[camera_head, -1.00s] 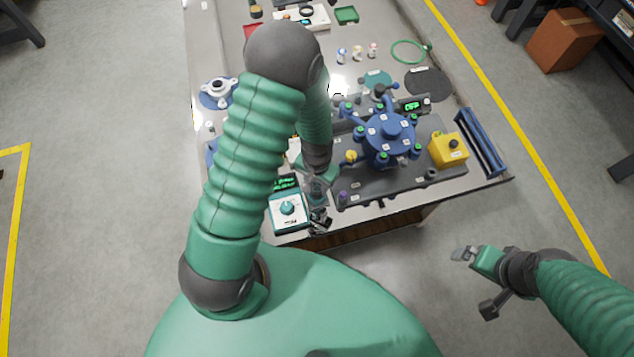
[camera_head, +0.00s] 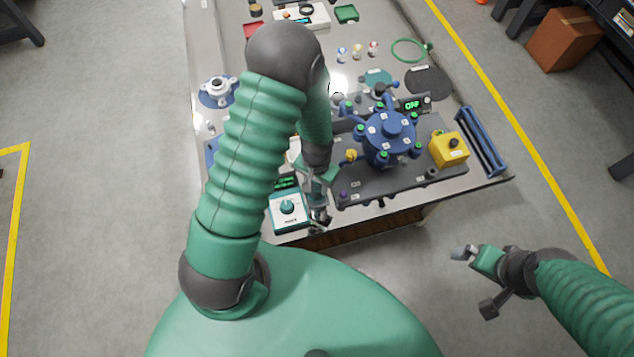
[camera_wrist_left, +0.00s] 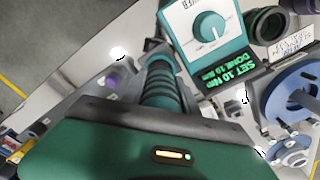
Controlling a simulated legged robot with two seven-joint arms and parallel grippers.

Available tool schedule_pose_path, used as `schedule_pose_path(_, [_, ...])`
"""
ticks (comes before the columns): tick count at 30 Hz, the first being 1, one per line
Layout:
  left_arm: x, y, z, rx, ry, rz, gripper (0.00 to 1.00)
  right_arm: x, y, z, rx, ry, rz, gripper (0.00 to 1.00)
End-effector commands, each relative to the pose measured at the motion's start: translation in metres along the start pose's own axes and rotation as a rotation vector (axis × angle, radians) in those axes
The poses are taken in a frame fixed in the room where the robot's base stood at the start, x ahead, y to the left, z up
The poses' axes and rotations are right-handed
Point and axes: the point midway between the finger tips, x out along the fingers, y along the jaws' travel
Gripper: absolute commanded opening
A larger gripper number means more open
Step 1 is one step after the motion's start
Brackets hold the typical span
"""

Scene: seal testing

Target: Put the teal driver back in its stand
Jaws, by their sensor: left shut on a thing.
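My left gripper (camera_head: 319,212) is shut on the teal driver, over the table's front edge just right of the teal-and-white controller box (camera_head: 288,209). In the left wrist view the driver (camera_wrist_left: 160,84) is a ribbed teal handle pointing away from my wrist; its far end is hidden. The controller (camera_wrist_left: 207,29) stands beside it, its display reading SET 10 Nm, DONE 10 Nm. A dark round holder (camera_wrist_left: 266,24) stands beyond the controller; I cannot tell whether it is the stand. My right gripper (camera_head: 462,253) is off the table at lower right; its jaw state is unclear.
A blue flanged vessel (camera_head: 390,135) with green-capped bolts stands on a dark plate right of my left gripper. A yellow box (camera_head: 449,150) and a blue rack (camera_head: 481,143) are at the right edge. My left arm hides part of the table's left side.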

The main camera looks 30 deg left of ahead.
Motion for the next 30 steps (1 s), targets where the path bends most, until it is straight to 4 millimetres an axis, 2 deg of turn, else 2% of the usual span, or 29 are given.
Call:
schedule_pose_path(5, [0.001, 0.000, 0.000, 0.000, 0.000, 0.000, 0.00, -0.001, 0.000, 0.000, 0.000, 0.000, 0.000, 1.00])
schedule_pose_path(6, [0.001, 0.000, 0.000, 0.000, 0.001, 0.000, 0.41, -0.001, 0.000, 0.000, 0.000, 0.000, 0.000, 1.00])
schedule_pose_path(11, [0.001, 0.000, 0.000, 0.000, 0.000, 0.000, 0.62, 0.000, 0.000, 0.000, 0.000, 0.000, 0.000, 1.00])
schedule_pose_path(20, [0.000, 0.000, 0.000, 0.000, -0.001, 0.000, 0.62, -0.002, 0.000, 0.000, 0.000, 0.000, 0.000, 1.00])
schedule_pose_path(30, [-0.048, 0.000, 0.000, 0.000, 0.000, 0.000, 0.62, -0.043, 0.000, -0.010, 0.000, 0.000, 0.000, 1.00])
